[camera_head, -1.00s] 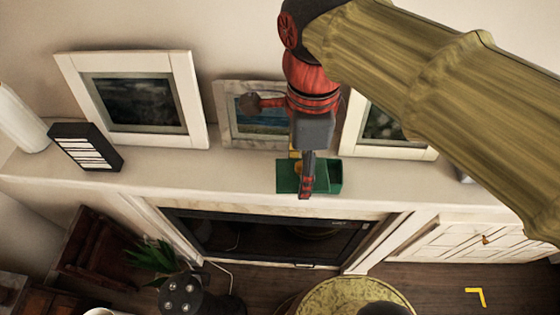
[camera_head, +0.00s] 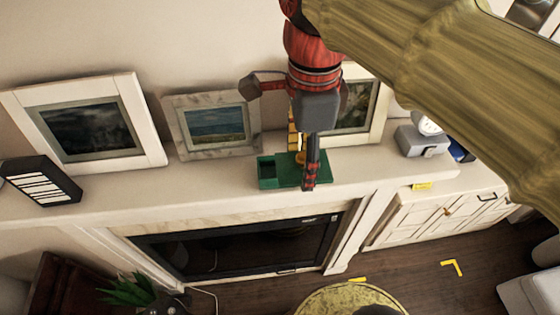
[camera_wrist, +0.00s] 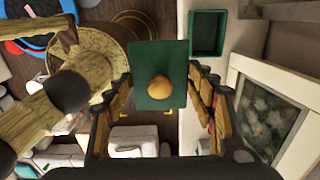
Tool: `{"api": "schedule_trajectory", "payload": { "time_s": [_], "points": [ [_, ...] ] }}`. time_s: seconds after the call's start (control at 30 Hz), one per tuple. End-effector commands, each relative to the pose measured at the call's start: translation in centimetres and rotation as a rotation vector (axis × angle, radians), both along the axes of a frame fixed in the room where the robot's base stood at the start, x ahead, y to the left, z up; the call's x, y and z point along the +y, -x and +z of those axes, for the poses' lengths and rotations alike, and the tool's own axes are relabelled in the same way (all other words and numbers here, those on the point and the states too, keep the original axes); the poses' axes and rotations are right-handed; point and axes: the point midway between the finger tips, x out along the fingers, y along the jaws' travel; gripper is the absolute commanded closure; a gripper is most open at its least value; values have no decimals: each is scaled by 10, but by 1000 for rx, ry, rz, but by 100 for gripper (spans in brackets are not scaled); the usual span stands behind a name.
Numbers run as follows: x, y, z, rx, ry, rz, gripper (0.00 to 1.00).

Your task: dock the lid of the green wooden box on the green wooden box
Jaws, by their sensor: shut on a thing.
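My gripper (camera_head: 309,172) is shut on the green lid of the box (camera_head: 289,175), holding it by its round yellowish knob. The open green wooden box (camera_head: 267,184) sits on the white mantel, just left of the lid in the head view. In the wrist view the box (camera_wrist: 193,33) is at upper right, its dark inside uncovered. The lid is beside the box opening; its height above the mantel is hard to tell.
The white mantel (camera_head: 215,183) is narrow, with a fireplace below. Framed pictures (camera_head: 214,126) lean on the wall behind the box. A black-and-white striped object (camera_head: 42,181) stands at the left. A grey object (camera_head: 422,141) lies at the right.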

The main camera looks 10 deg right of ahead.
Motion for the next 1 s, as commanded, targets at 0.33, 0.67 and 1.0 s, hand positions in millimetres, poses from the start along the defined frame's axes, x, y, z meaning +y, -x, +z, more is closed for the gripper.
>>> {"api": "schedule_trajectory", "payload": {
  "time_s": [0.33, 0.67, 1.0],
  "points": [
    [21, -69, -42, 3, 1, -1, 70],
    [29, -96, -76, 0, 0, -1, 70],
    [31, -103, -112, -1, 0, -1, 70]
  ]
}}
